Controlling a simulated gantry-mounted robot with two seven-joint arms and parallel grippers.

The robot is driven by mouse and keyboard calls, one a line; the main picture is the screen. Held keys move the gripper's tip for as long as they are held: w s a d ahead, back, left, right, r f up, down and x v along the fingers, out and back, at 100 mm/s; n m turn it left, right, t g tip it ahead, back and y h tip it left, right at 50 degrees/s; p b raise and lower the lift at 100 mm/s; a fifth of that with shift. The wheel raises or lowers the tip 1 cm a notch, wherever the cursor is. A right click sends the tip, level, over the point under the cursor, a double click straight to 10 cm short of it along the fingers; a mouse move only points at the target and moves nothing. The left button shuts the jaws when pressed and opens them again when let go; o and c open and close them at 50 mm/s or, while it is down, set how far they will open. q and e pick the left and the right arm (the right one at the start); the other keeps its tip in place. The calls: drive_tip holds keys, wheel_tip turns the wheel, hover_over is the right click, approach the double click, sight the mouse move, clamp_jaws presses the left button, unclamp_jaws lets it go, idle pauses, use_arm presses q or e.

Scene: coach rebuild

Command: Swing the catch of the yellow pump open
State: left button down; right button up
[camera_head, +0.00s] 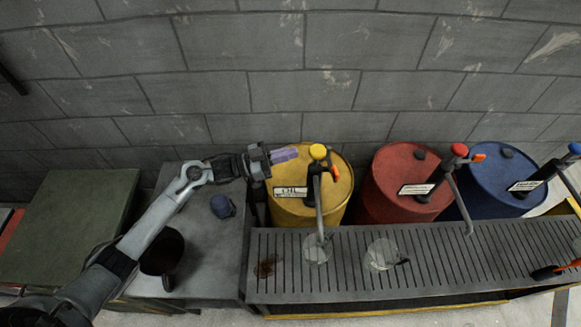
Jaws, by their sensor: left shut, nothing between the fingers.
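The yellow pump (317,170) stands on the yellow drum (345,205), with a round yellow knob on top. An orange-red catch (335,174) sits at the right side of its head. The pump's grey spout runs down toward the grating. My left gripper (290,154) is shut and empty, with its purple fingers pointing right. In the picture it is over the drum's back left rim, left of the knob and apart from it. The catch's exact position is too small to tell. My right gripper is not in view.
Red (397,172) and blue (500,178) drums with similar pumps stand to the right. A slatted grating (420,280) in front holds two clear vessels. A grey bench (212,255) at left bears a dark pot (163,252) and a small blue object (222,206). A block wall rises behind.

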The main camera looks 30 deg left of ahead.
use_arm(q)
drive_tip(key=s+f+g+b, duration=0.1)
drive_tip(key=s+f, duration=0.3)
drive_tip(key=f, duration=0.5)
approach(334, 174)
drive_tip(key=shift+n+y, duration=0.3)
drive_tip(key=shift+y, duration=0.1)
drive_tip(key=x, duration=0.6)
drive_tip(key=shift+w+r, duration=0.2)
drive_tip(key=shift+w, duration=0.05)
drive_tip(key=shift+w+d, duration=0.15)
drive_tip(key=shift+d, duration=0.05)
drive_tip(key=shift+w+d+b, duration=0.2)
drive_tip(key=shift+d+b, duration=0.15)
drive_tip(key=shift+w+d, duration=0.25)
drive_tip(key=shift+d, duration=0.1)
drive_tip(key=shift+s+a, duration=0.1)
